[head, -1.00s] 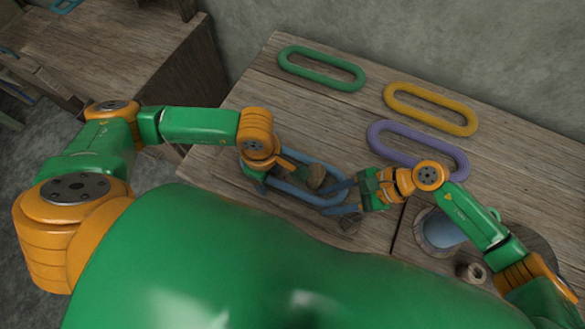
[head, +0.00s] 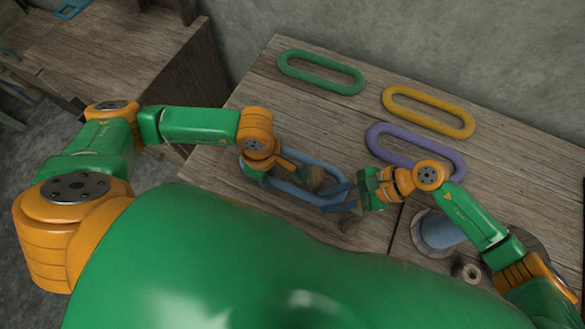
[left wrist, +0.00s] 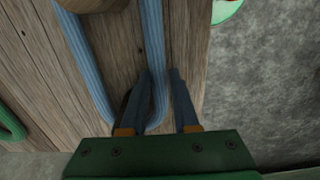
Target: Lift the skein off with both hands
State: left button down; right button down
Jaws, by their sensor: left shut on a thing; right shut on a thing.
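The blue skein (head: 318,162) is a long loop stretched between my two grippers, over the front of the wooden table. My left gripper (head: 270,172) is shut on its left end. In the left wrist view, a strand of the skein (left wrist: 152,45) runs between the two fingers of that gripper (left wrist: 160,92). My right gripper (head: 348,194) is shut on the skein's right end. A wooden peg (head: 315,181) shows inside the loop, partly behind the near strand. A second round peg (head: 348,222) shows just below my right fingers. The exact gap between skein and table is hard to tell.
Green (head: 320,72), yellow (head: 428,112) and purple (head: 400,143) loops lie on the table behind. A round container with blue inside (head: 440,232) and a small wooden spool (head: 467,271) are at the right. A wall stands behind.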

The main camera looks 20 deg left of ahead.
notch_tip(320, 180, up, 10)
jog(key=p, duration=0.8)
jog(key=shift+p, duration=0.3)
